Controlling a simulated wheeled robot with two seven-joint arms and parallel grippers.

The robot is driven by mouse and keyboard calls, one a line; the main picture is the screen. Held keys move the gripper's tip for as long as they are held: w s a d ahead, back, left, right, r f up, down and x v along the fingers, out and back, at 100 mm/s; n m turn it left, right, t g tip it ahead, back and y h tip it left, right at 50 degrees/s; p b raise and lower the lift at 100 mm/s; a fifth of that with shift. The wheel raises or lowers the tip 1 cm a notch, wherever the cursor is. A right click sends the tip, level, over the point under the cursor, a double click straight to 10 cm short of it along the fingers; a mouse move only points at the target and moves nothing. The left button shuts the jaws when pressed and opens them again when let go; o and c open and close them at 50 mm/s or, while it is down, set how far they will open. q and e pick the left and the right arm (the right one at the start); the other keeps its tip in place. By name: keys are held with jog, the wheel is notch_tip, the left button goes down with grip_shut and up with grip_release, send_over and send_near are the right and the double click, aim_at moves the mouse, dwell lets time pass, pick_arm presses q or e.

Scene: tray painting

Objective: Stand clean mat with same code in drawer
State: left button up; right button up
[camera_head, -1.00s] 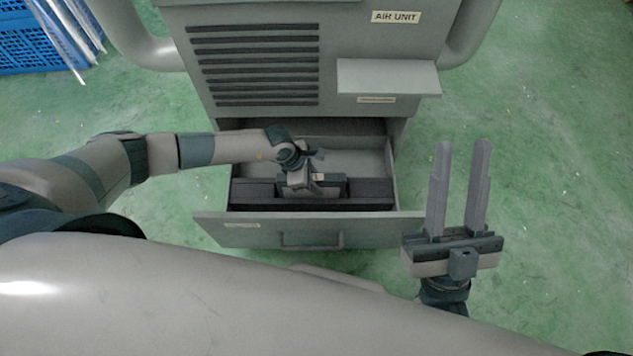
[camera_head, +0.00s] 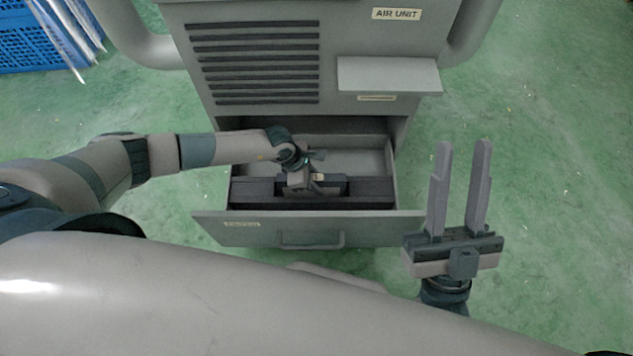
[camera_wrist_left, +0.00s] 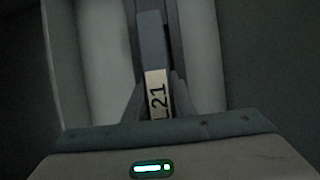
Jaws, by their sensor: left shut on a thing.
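The drawer (camera_head: 370,230) under the air unit is pulled open. A dark rack with slots (camera_head: 367,188) lies along its front part. My left gripper (camera_head: 318,184) reaches down into the drawer over the rack and is shut on a dark, thin mat (camera_wrist_left: 150,42). The mat's pale label (camera_wrist_left: 157,92) reads "L21" or similar in the left wrist view. The mat stands on edge at the rack; its lower edge is hidden, so I cannot tell how deep it sits. My right gripper (camera_head: 463,146) is open and empty, right of the drawer.
The grey air unit (camera_head: 265,65) stands behind the drawer, with a small ledge (camera_head: 388,75) overhanging at the right. A blue crate (camera_head: 35,45) with pale sheets is at the upper left. The green floor (camera_head: 560,150) on the right is clear.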

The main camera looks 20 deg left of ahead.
dwell(0.3)
pick_arm(q)
jog(key=o, duration=1)
pick_arm(e)
jog(key=shift+w+r, duration=0.1)
jog(key=shift+r, duration=0.1)
pick_arm(q)
jog(key=p+v, duration=0.2)
jog(key=v, duration=0.6)
jog(key=shift+a+r+p, duration=0.15)
jog(key=shift+r+p, duration=0.1)
jog(key=shift+p, duration=0.15)
jog(key=p+v, duration=0.1)
jog(key=v, duration=0.7)
jog(key=shift+s+a+r+p, duration=0.1)
jog(key=shift+a+r+p, duration=0.15)
jog(key=shift+r+p, duration=0.1)
pick_arm(e)
notch_tip(320, 180, down, 10)
jog(key=w+a+g+h, duration=0.1)
jog(key=w+a+g, duration=0.1)
jog(key=g, duration=0.4)
jog(key=shift+w+a+r+g+h, duration=0.2)
jog(key=shift+a+r+g+h, duration=0.1)
jog(key=shift+a+g, duration=0.1)
